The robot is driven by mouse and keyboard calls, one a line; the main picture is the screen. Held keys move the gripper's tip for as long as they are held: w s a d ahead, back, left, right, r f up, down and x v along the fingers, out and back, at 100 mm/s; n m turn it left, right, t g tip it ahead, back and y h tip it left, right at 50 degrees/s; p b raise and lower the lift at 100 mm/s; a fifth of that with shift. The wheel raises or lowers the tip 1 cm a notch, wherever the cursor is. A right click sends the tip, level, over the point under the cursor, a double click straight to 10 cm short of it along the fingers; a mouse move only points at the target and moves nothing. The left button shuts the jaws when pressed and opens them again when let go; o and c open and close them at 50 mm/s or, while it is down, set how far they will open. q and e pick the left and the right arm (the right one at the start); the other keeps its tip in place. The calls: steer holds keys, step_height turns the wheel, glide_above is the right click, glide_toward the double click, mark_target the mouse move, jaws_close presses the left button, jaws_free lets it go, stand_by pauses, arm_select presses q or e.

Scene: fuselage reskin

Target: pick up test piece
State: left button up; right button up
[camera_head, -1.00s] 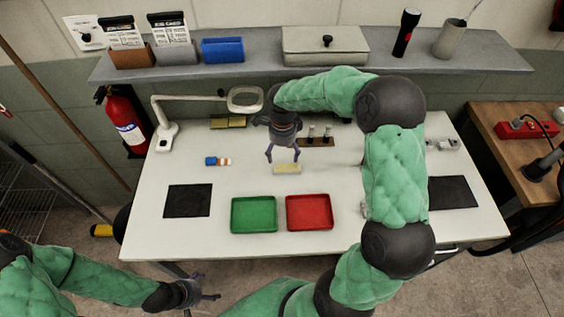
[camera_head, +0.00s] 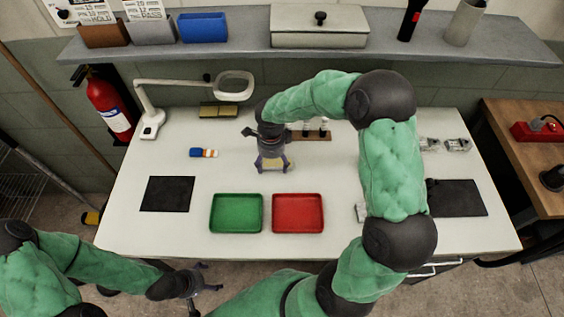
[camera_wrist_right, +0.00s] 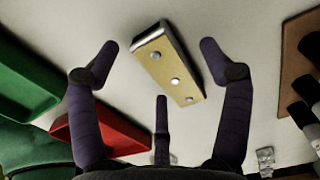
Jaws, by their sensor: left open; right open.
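The test piece (camera_wrist_right: 168,62) is a small yellowish block with a row of round rivet heads on its face. It lies on the white table, between the spread fingers of my right gripper (camera_wrist_right: 158,60) in the right wrist view, with no finger seen touching it. In the head view my right gripper (camera_head: 272,169) points down over the piece and largely hides it. The right gripper is open and empty. My left gripper (camera_head: 212,276) is open and empty, in front of the table's front edge at lower left.
A green tray (camera_head: 236,213) and a red tray (camera_head: 298,213) stand in front of the piece. A brown rack (camera_head: 318,136) with upright pieces is just behind. Black mats (camera_head: 167,194) lie at both sides. A magnifier lamp (camera_head: 152,122) stands back left. The shelf (camera_head: 240,53) overhangs behind.

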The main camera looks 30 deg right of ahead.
steer(key=c, duration=1.3)
